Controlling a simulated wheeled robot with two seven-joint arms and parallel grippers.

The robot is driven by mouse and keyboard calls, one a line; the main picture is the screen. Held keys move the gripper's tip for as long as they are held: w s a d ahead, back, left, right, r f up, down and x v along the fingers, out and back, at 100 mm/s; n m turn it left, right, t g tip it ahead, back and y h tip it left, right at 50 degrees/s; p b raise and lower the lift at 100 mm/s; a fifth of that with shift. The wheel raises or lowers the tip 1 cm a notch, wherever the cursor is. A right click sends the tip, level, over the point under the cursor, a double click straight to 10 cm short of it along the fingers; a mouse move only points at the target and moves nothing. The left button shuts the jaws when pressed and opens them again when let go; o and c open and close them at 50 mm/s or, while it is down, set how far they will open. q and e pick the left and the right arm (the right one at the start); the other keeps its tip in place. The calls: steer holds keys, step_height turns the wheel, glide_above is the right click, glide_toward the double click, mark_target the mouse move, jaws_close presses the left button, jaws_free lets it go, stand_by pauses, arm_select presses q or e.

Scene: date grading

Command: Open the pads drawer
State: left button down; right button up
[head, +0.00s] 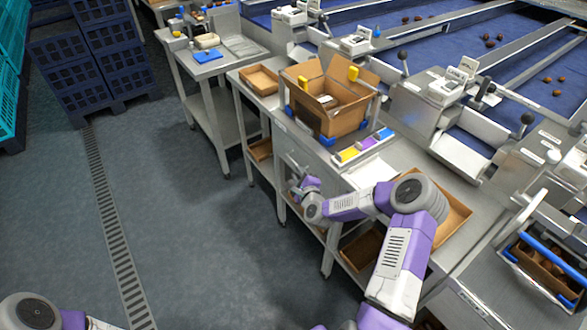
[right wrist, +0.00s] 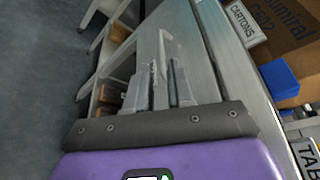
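The drawer front (head: 296,162) is a grey metal panel below the bench top, on the bench's left side. It looks flush with the bench; no label on it is readable. My right gripper (head: 299,189) is at this front, and its own wrist partly hides the place. In the right wrist view, a slim metal bar handle (right wrist: 162,45) stands out from the panel. The fingers of my right gripper (right wrist: 160,88) lie on both sides of the handle with little gap, and look shut on it. My left gripper is out of view; only part of my left arm shows at bottom left.
Wooden trays (head: 362,247) sit on the lower shelf. A CARTONS label (right wrist: 243,20) is on the bench edge. The floor (head: 205,225) left of the bench is clear.

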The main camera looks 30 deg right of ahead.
steer(key=shift+b+x, duration=0.85)
steer(key=shift+x, duration=2.9)
steer(key=shift+r, duration=0.1)
steer(key=shift+c, duration=0.4)
jaws_close()
